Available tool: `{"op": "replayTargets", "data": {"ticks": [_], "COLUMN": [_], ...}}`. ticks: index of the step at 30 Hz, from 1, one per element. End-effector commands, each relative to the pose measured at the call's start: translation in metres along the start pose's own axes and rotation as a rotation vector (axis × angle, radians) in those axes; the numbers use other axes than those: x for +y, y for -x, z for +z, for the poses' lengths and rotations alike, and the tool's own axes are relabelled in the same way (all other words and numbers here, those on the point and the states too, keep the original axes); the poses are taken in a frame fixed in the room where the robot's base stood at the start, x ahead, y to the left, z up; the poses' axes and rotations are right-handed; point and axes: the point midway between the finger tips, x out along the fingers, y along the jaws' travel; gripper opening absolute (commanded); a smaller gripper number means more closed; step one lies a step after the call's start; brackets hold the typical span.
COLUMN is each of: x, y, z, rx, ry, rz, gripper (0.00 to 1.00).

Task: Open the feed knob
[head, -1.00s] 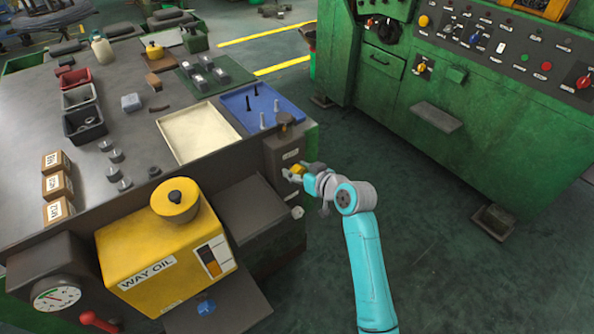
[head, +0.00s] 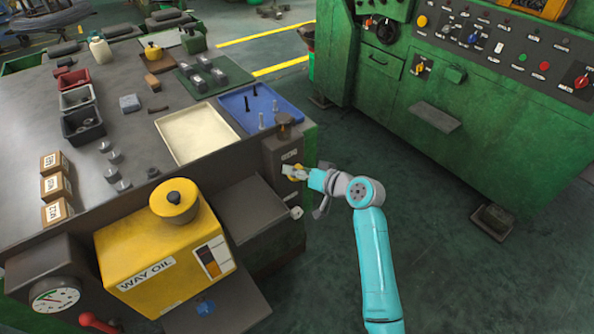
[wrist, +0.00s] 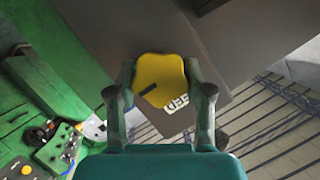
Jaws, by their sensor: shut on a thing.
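The feed knob (wrist: 158,78) is yellow with a lobed rim and a dark pointer line. It shows in the wrist view between the two fingers of my gripper (wrist: 163,92), which are shut on its sides. A white label (wrist: 178,102) reading FEED is partly hidden behind the knob. In the head view my gripper (head: 297,172) is at the front of a dark grey box (head: 283,148) on the bench's right end. The knob itself is mostly hidden there by my gripper.
A yellow WAY OIL tank (head: 165,265) stands left of the gripper. A cream tray (head: 198,133) and a blue tray (head: 262,103) lie on the bench (head: 60,120) behind. A green machine (head: 440,100) stands at the right, with open floor (head: 440,230) between.

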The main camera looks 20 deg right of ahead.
Motion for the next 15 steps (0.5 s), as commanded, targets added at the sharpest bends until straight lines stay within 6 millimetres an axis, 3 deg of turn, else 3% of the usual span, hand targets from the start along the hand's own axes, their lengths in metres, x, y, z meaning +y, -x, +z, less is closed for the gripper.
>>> {"op": "replayTargets", "data": {"ticks": [8,9,12,15], "x": [0.0006,0.0007,0.0006,0.0004], "y": [-0.0001,-0.0001,-0.0001,0.0000], "z": [0.0010,0.0010,0.0008,0.0006], "rx": [-0.002,-0.002,-0.001,-0.001], "ry": [-0.002,-0.002,-0.002,-0.001], "rz": [0.001,0.001,0.001,0.001], "gripper": [0.16,0.53,0.77,0.77]}}
